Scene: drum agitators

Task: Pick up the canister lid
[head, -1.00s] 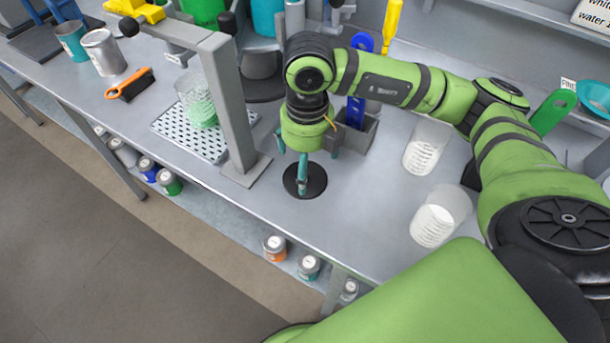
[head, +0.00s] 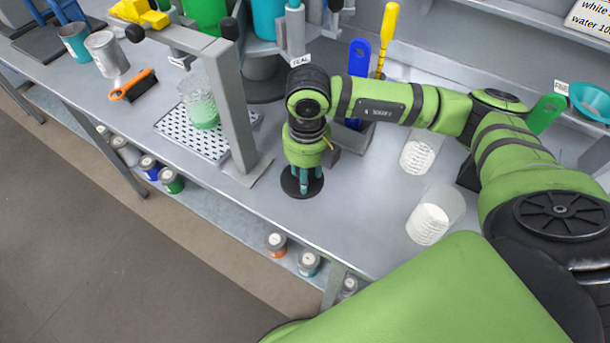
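The canister lid looks to be the flat round black disc (head: 292,188) lying on the grey bench top in the head view. My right gripper (head: 306,182) points straight down over it, with its teal fingertips at or just above the disc. Some gap shows between the fingers, but I cannot tell whether they touch or hold anything. The middle of the disc is hidden behind the fingers. My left gripper is not in view.
A grey upright stand (head: 236,115) is close left of my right gripper. A grey holder (head: 352,138) with a blue tool is behind it. Two clear cups, a far one (head: 418,155) and a near one (head: 430,222), stand to the right. The bench in front is clear.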

